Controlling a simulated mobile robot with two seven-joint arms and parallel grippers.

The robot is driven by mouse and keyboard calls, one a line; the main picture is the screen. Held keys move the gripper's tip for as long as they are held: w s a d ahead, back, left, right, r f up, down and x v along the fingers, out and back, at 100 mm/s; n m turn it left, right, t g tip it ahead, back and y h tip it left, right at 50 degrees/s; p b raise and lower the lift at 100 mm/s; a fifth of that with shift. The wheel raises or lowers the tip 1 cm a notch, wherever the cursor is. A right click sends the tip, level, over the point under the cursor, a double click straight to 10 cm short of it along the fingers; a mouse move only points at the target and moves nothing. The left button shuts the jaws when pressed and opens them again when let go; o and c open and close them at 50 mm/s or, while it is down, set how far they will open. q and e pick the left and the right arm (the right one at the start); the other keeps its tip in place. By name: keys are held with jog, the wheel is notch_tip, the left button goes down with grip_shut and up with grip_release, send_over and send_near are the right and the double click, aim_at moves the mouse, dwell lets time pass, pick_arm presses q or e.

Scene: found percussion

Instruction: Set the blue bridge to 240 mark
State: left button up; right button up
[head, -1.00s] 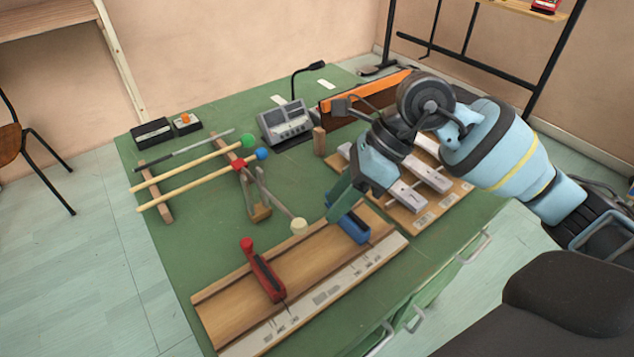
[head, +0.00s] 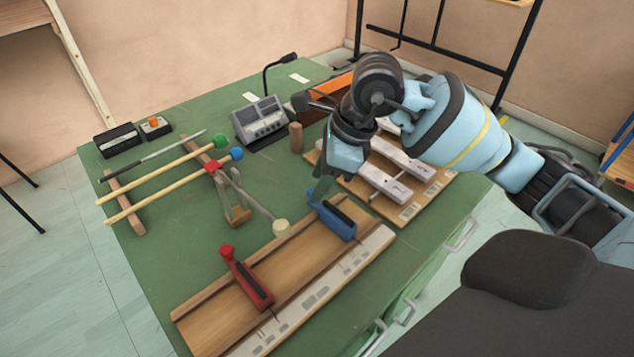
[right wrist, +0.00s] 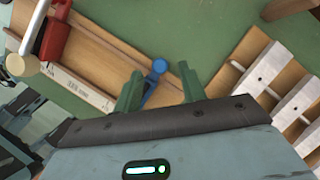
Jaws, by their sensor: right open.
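The blue bridge (head: 338,222) sits on the right part of the wooden board (head: 215,305), whose near edge bears a pale scale strip (head: 325,288). The scale's figures are too small to read. My right gripper (head: 322,186) is at the far end of the blue bridge, pointing down. In the right wrist view, its two green fingers (right wrist: 158,82) are open, with the blue bridge's round knob (right wrist: 158,67) showing between them, not gripped. A red bridge (head: 248,280) stands farther left on the same board. My left gripper is not in view.
A board with pale metal bars (head: 385,185) lies just right of the gripper. A cream-headed mallet (head: 281,226) lies near the board's far edge. Other mallets lie on a wooden rack (head: 124,202) at left. A grey device (head: 262,122) stands behind.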

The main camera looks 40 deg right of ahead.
jog(key=shift+x, duration=0.9)
grip_shut()
